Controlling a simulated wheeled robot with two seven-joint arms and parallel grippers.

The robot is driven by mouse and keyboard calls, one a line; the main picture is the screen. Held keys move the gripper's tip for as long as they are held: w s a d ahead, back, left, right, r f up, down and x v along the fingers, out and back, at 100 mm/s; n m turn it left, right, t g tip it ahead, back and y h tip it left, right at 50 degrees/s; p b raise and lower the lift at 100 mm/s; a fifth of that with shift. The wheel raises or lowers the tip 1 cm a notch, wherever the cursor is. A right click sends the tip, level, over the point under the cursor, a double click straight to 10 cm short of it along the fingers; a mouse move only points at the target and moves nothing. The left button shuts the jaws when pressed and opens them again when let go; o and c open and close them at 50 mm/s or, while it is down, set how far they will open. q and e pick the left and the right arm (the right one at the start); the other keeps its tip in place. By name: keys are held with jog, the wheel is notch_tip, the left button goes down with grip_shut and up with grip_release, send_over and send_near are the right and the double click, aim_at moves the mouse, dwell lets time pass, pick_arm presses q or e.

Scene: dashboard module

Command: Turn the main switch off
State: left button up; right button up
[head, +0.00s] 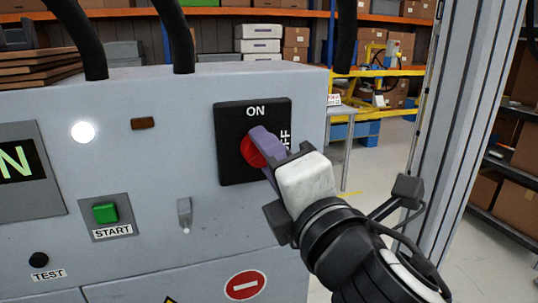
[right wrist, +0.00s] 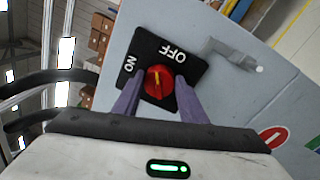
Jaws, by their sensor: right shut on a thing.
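The main switch is a red rotary knob (head: 252,152) on a black plate (head: 232,130) on the grey panel. ON is printed along the plate's top and OFF down its right side. My right gripper (head: 262,148) is shut on the knob, coming in from the lower right. In the right wrist view its purple fingers (right wrist: 157,95) lie on both sides of the red knob (right wrist: 158,84). The yellow mark on the knob appears to point between the ON and OFF labels. My left gripper is not in view.
The panel also carries a lit white lamp (head: 83,132), a green START button (head: 105,212), a black TEST knob (head: 38,259), a small grey lever (head: 185,214) and a display (head: 22,165) partly showing green text. A grey metal post (head: 470,130) stands to the right of my arm.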

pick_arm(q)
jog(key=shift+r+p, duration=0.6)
pick_arm(e)
jog(key=m, duration=0.6)
jog(key=shift+f+m+h, duration=0.1)
jog(key=shift+m+h, duration=0.2)
jog(key=shift+m, duration=0.1)
jog(key=o, duration=1.1)
jog(key=shift+c, duration=0.2)
